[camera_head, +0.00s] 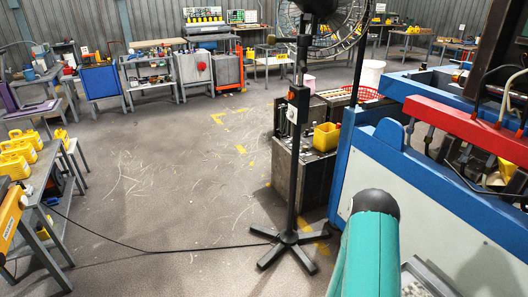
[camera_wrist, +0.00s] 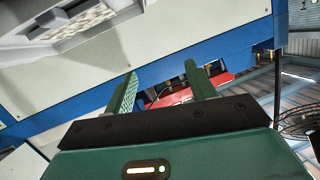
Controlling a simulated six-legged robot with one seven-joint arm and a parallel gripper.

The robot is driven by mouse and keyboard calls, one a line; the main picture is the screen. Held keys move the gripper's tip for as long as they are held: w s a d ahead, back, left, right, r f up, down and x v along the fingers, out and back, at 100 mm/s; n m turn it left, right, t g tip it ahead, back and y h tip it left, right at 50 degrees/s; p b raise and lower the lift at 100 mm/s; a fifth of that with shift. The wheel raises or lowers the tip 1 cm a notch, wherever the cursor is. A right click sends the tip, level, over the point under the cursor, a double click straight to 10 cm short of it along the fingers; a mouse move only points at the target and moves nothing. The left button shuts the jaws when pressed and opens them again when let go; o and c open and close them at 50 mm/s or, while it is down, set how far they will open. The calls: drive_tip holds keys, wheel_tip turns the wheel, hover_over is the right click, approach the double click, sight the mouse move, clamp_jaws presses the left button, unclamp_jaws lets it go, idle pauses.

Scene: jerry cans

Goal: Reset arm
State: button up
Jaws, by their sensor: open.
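My gripper (camera_wrist: 160,70) is open in the wrist view, with its two green fingers apart and nothing between them. Beyond the fingers are a blue frame (camera_wrist: 228,47) and part of a red piece (camera_wrist: 178,97) of a machine. In the head view a teal part of my arm (camera_head: 368,255) rises at the bottom, right of centre, close to the white and blue machine side. The gripper's fingers do not show there. Several yellow jerry cans (camera_head: 20,147) stand on a grey bench at the left, far from my arm.
A large blue, white and red machine (camera_head: 430,210) fills the right. A black fan stand (camera_head: 288,239) stands on the floor left of my arm, with a cable running left. A yellow bin (camera_head: 326,137) sits on a dark cabinet. The middle floor is clear; workbenches line the back.

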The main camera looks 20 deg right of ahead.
drive_tip(key=w+a+r+n+t+y, duration=0.2)
drive_tip(key=w+a+r+y, duration=0.15)
drive_tip(key=w+r, duration=0.5)
drive_tip(key=w+a+r+n+t+y, duration=0.1)
drive_tip(key=w+a+r+n+y, duration=0.2)
drive_tip(key=a+r, duration=0.6)
drive_tip(key=w+a+r+n+t+y, duration=0.2)
drive_tip(key=w+a+r+y, duration=0.2)
drive_tip(key=a+r, duration=0.45)
drive_tip(key=s+a+r+n+g+y, duration=0.25)
drive_tip(key=s+a+r+n, duration=0.25)
drive_tip(key=s+a+r, duration=0.5)
drive_tip(key=s+a+r+n+g, duration=0.1)
drive_tip(key=s+a+r+n, duration=0.1)
drive_tip(key=s, duration=0.6)
drive_tip(key=s+a+r+n+g+y, duration=0.1)
drive_tip(key=s+a+r, duration=0.3)
drive_tip(key=s, duration=0.3)
drive_tip(key=shift+s+a+n, duration=0.15)
drive_tip(key=shift+s+n, duration=0.2)
drive_tip(key=shift+n, duration=0.05)
